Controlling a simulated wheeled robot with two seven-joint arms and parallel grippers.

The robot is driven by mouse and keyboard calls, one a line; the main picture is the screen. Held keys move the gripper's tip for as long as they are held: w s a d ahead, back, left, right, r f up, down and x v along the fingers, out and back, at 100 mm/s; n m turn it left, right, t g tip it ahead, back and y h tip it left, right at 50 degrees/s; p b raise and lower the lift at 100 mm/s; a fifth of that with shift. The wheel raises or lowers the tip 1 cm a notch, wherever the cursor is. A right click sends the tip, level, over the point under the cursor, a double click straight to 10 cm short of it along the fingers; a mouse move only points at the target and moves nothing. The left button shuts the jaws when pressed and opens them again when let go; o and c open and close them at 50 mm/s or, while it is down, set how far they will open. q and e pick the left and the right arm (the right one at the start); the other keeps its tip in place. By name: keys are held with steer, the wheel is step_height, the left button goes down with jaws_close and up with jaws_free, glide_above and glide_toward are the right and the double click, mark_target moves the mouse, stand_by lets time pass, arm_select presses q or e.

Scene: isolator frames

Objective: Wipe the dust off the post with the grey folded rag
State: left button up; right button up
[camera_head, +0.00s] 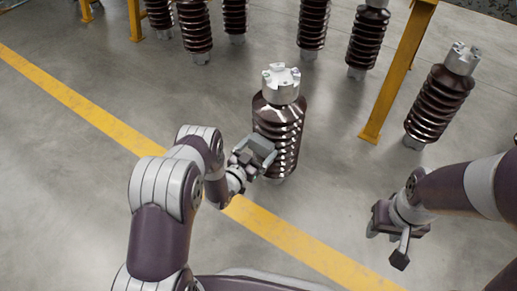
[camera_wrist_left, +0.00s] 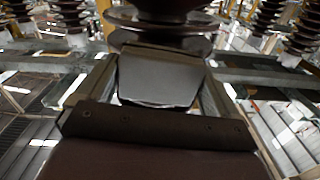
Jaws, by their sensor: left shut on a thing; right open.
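The post (camera_head: 289,115) is a dark brown, ribbed insulator with a light metal cap, standing upright on the floor in the middle of the head view. Its ribs also show at the top of the left wrist view (camera_wrist_left: 160,38). My left gripper (camera_head: 252,165) is at the post's lower left side, shut on the grey folded rag (camera_head: 261,149). In the left wrist view the rag (camera_wrist_left: 160,82) lies flat between the fingers, its far edge close against the ribs; contact is unclear. Dust cannot be made out. My right gripper (camera_head: 386,243) is open and empty, right of the post and apart from it.
A similar brown insulator (camera_head: 436,103) stands to the right, and several more stand at the back. A yellow frame leg (camera_head: 397,75) rises between the post and that insulator. A yellow line (camera_head: 100,115) crosses the grey floor. The floor around my right gripper is clear.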

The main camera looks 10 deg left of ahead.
mark_target(264, 121)
arm_select(q)
steer(key=shift+r+p, duration=3.95)
steer(key=shift+r, duration=1)
step_height(264, 121, down, 11)
steer(key=b, duration=0.9)
steer(key=shift+w, duration=0.1)
step_height(264, 121, up, 4)
steer(key=p, duration=0.3)
step_height(264, 121, up, 4)
steer(key=p, duration=0.3)
steer(key=shift+f+p, duration=0.25)
steer(key=shift+p, duration=0.1)
step_height(264, 121, up, 4)
steer(key=p, duration=0.3)
steer(key=shift+f, duration=0.35)
arm_select(e)
step_height(264, 121, up, 9)
steer(key=shift+r, duration=0.15)
arm_select(q)
steer(key=shift+a, duration=0.1)
